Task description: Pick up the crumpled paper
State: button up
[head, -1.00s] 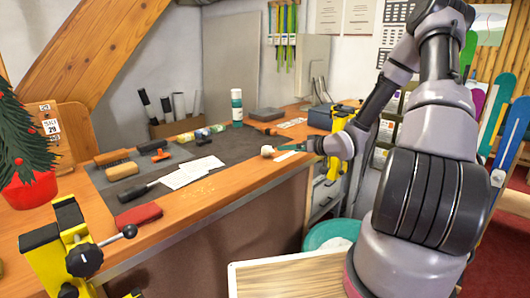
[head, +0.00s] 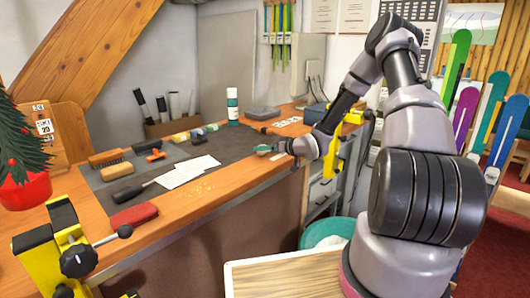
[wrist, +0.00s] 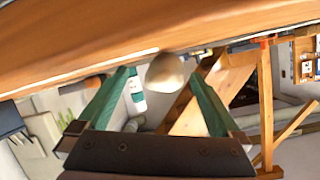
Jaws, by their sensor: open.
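The crumpled paper shows in the wrist view as a small, rounded, beige-white lump (wrist: 165,72). It lies at the tips of my gripper's two green fingers, between them in the picture. My gripper (head: 264,149) is open, with a finger on either side of the lump; I cannot tell whether either one touches it. In the head view my gripper is low over the bench's (head: 212,190) right front edge. There I cannot make out the paper, which my gripper seems to hide.
A white and green bottle (head: 233,107) stands behind my gripper. A teal bin (head: 310,238) stands below the bench edge.

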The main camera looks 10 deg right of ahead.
jog(key=c, duration=1.4)
jog(key=shift+r, duration=0.1)
